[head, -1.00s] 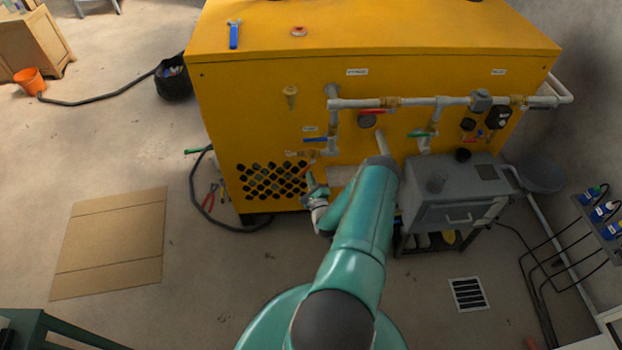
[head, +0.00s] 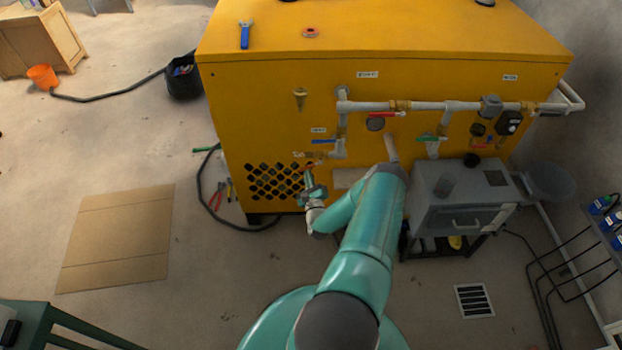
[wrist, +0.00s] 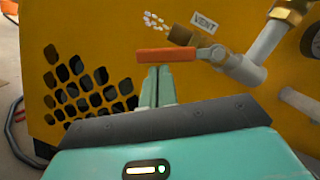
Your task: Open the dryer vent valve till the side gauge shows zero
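The vent valve has an orange lever (wrist: 180,54) and a brass outlet (wrist: 182,36) beside a "VENT" label (wrist: 204,21) in the wrist view. White specks like spray (wrist: 155,20) show off the outlet's left end. The lever lies almost level in that view. My gripper (wrist: 158,70) has its two fingers together, tips at the lever's lower edge; nothing shows between them, and contact cannot be told. In the head view my gripper (head: 311,182) is by the lower left of the yellow dryer (head: 250,110). A round gauge (head: 376,123) is on its front; its reading is too small to tell.
Grey pipework (head: 425,106) with red, blue and green levers runs along the dryer front. A grey box on a stand (head: 462,192) is right of my arm. A dark hose (head: 200,190) lies left on the floor. Flat cardboard (head: 118,238) lies farther left.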

